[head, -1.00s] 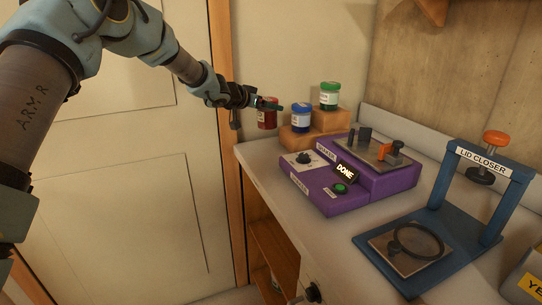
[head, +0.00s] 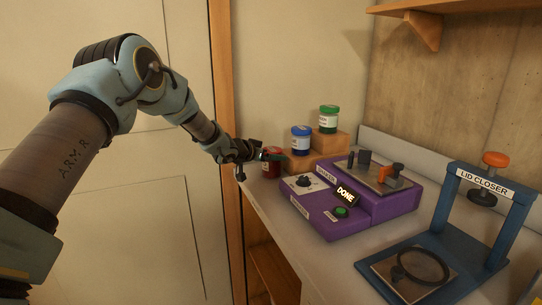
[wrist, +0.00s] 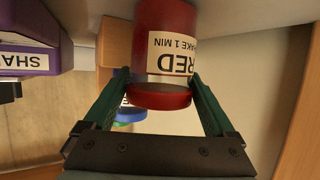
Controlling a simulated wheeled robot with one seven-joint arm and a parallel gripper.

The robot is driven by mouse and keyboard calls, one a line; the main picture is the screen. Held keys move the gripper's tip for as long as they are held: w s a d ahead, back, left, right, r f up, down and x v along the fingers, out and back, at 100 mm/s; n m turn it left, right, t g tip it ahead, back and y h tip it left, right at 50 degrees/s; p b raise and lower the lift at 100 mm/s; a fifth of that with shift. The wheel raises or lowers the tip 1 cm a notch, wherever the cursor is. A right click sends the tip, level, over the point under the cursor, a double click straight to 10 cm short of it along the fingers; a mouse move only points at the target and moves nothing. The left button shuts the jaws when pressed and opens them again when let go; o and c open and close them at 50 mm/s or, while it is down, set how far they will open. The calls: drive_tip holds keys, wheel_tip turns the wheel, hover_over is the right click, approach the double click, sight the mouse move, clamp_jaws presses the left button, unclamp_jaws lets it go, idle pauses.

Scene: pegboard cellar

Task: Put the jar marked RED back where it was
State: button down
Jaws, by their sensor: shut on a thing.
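The jar marked RED (head: 271,165) is red with a white label, at the left of the wooden step stand in the head view. In the wrist view the jar (wrist: 165,40) appears upside down, its label reading RED, SHAKE 1 MIN. My gripper (head: 264,155) is shut on it, one green finger on each side near the lid (wrist: 160,97). The jar looks upright and close to the bench top; I cannot tell whether its base touches. The wooden step stand (head: 331,145) holds a blue jar (head: 300,141) on its lower step and a green jar (head: 328,119) on its higher step.
A purple shaker (head: 330,226) with a DONE sign stands right of the jars. A blue lid closer (head: 437,243) is at the front right. The bench's left edge (head: 262,212) runs near the jar. A wooden shelf (head: 436,10) is above right.

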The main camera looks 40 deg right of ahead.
unclamp_jaws()
drive_tip(key=shift+f, duration=0.1)
drive_tip(key=b+v, duration=0.3)
drive_tip(key=v, duration=0.9)
drive_tip(key=w+a+f+n+t+y, duration=0.1)
drive_tip(key=w+a+n+t+y, duration=0.3)
drive_tip(key=a, duration=0.6)
drive_tip(key=w+a+n+t+y, duration=0.1)
drive_tip(key=w+a, duration=0.5)
drive_tip(key=a, duration=0.3)
drive_tip(key=a+f+n+y, duration=0.2)
drive_tip(key=a+n+y, duration=0.2)
drive_tip(key=a, duration=1.2)
drive_tip(key=s+a+f+n+g+y, duration=0.1)
drive_tip(key=s+a+n+g+y, duration=0.3)
drive_tip(key=a, duration=1)
drive_tip(key=s+a+f+n, duration=0.1)
drive_tip(key=s+a+n, duration=0.1)
drive_tip(key=s+a, duration=0.7)
drive_tip(key=s, duration=0.4)
drive_tip(key=shift+s+f+n+g, duration=0.3)
drive_tip(key=shift+s+g, duration=0.1)
